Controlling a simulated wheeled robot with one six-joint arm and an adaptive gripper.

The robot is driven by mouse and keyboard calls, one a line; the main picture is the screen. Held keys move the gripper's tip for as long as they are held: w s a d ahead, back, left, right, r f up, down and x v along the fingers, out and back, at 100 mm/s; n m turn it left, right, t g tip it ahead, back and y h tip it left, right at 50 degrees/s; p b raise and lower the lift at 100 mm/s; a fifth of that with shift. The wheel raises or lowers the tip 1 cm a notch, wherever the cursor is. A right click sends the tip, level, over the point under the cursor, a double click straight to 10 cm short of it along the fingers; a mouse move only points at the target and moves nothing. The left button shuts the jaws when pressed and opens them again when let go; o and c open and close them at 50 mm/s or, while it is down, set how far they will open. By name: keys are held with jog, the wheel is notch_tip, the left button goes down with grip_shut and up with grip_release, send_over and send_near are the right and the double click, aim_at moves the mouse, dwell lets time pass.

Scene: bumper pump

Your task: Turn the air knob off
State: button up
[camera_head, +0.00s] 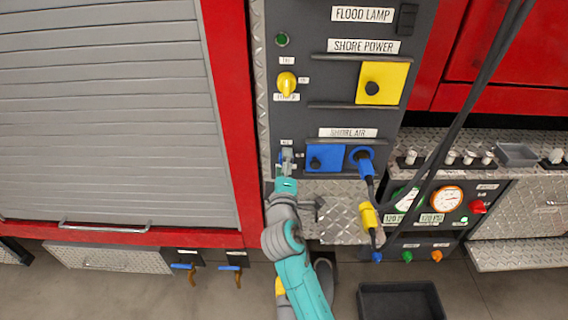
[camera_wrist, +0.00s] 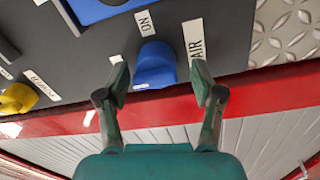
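The blue air knob (camera_wrist: 155,64) is on the dark panel in the wrist view, beside an "ON" label (camera_wrist: 145,22) and an "AIR" label (camera_wrist: 194,38). My gripper (camera_wrist: 159,78) is open, with one finger on each side of the knob. A gap shows between the knob and each finger, though depth contact is hard to judge. In the head view my gripper (camera_head: 287,158) is at the panel's lower left and covers most of the knob. Which setting the knob points to is unclear.
A yellow knob (camera_head: 287,83) sits above on the same panel. A blue shore air plate (camera_head: 326,158) and a plugged blue connector (camera_head: 363,160) are to the right. Black cables (camera_head: 455,125) hang further right. A red frame (camera_head: 232,110) and grey shutter (camera_head: 110,110) are at left.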

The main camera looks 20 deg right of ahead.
jog(key=v, duration=1.2)
jog(key=shift+d, duration=0.1)
jog(key=s+d+f+m+g+y, duration=0.1)
jog(key=s+f+y, duration=0.2)
jog(key=s+f, duration=0.55)
jog(key=s+d+f+m+g+y, duration=0.1)
jog(key=s+f+y, duration=0.2)
jog(key=s+f, duration=0.55)
jog(key=s+d+r+m, duration=0.1)
jog(key=s+r+m, duration=0.2)
jog(key=s, duration=0.9)
jog(key=s+d+r+m, duration=0.1)
jog(key=s+r+m, duration=0.2)
jog(key=s, duration=1)
jog(key=m, duration=0.3)
jog(key=shift+s+r+m+g, duration=0.15)
jog(key=shift+r+m+g, duration=0.15)
jog(key=shift+g, duration=0.1)
